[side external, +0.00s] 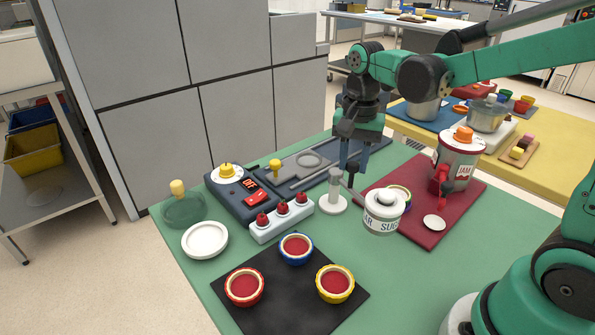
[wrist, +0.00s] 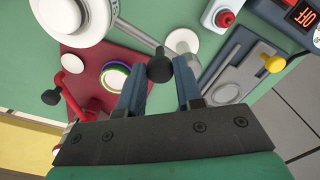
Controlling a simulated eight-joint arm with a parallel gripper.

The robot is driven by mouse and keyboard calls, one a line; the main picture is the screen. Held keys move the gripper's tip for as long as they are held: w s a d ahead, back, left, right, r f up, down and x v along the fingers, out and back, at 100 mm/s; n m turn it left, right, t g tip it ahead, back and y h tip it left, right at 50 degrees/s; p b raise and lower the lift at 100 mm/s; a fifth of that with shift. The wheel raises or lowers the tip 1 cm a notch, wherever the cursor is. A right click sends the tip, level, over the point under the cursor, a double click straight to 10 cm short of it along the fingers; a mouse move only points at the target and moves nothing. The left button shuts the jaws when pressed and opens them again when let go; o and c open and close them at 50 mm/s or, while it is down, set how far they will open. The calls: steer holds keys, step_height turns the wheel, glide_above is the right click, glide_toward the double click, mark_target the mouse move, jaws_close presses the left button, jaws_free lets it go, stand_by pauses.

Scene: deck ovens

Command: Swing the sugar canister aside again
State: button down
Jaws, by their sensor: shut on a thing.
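The sugar canister (side external: 384,212) is white with a grey label band. It hangs at the end of a thin bar from a white post (side external: 334,190), over the left edge of the red mat (side external: 430,236); its white lid also shows in the wrist view (wrist: 75,14). A black knob (wrist: 160,68) stands on the bar. My gripper (side external: 354,170) reaches down from above, its blue fingers on either side of the knob and shut on it. A round bowl (side external: 402,191) on the red mat is partly hidden behind the canister; its rim shows in the wrist view (wrist: 116,80).
The jam dispenser (side external: 460,158) with a red tap stands on the red mat, with a small white disc (side external: 434,222) in front. A control panel (side external: 245,186) is left of the post. Three jam-filled bowls (side external: 296,247) stand on a black mat.

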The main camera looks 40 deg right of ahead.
steer(key=shift+a+m, duration=0.2)
steer(key=shift+m, duration=0.2)
stand_by(0.3)
steer(key=c, duration=0.6)
jaws_free()
steer(key=shift+r, duration=2.8)
